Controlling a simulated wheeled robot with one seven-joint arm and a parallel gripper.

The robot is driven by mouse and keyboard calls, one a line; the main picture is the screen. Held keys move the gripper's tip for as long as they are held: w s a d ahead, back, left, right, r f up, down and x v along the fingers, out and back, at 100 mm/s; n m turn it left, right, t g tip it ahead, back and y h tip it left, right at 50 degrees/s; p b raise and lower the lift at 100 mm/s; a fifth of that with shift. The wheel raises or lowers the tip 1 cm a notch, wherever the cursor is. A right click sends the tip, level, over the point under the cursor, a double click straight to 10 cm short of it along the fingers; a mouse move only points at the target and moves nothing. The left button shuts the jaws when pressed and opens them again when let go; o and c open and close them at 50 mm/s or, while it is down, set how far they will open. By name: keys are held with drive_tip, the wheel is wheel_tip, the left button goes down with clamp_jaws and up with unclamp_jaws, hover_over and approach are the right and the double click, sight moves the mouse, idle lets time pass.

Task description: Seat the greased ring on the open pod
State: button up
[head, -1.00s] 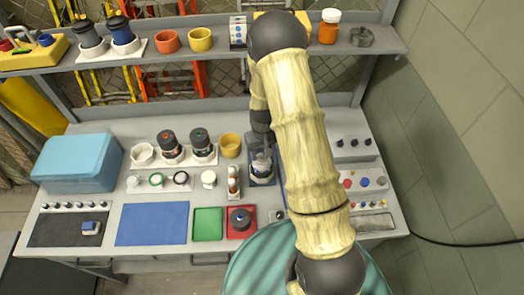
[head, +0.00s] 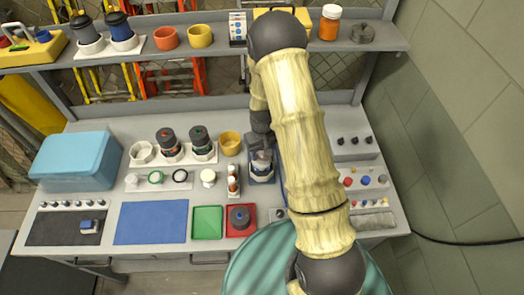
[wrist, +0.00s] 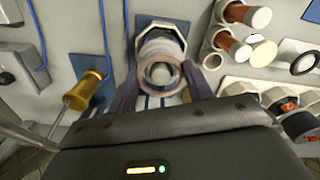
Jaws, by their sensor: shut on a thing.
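My gripper (wrist: 161,88) is shut on a tan, slightly glossy ring (wrist: 163,89), one finger on each side of it. The ring lies in front of the mouth of the pod (wrist: 160,45), a pale round body standing on a blue base (wrist: 143,21). Ring and pod overlap in the wrist view, and I cannot tell whether they touch. In the head view the gripper (head: 262,152) is over the pod (head: 261,170) at the bench's middle right. The ring is too small to make out there, and my arm covers the area just to the right.
A rack of orange-and-white vials (head: 233,181) stands close left of the pod. A tray holds a green ring (head: 156,177) and a black ring (head: 180,176). A blue mat (head: 151,222) is bare.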

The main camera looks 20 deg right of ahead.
drive_tip(key=shift+f+b, duration=0.55)
drive_tip(key=shift+f, duration=0.15)
idle(0.5)
idle(0.4)
drive_tip(key=o, duration=1)
drive_tip(key=shift+r, duration=0.15)
wheel_tip(320, 180, up, 17)
drive_tip(key=b, duration=0.4)
idle(0.4)
drive_tip(key=s+t, duration=0.1)
drive_tip(key=s, duration=0.4)
drive_tip(key=s+m, duration=0.1)
drive_tip(key=s, duration=0.4)
drive_tip(key=s+t, duration=0.1)
drive_tip(key=s, duration=0.5)
drive_tip(key=shift+a+r+m+t+b, duration=0.1)
drive_tip(key=shift+r+m+t+b, duration=0.05)
drive_tip(key=shift+m+t+b, duration=0.2)
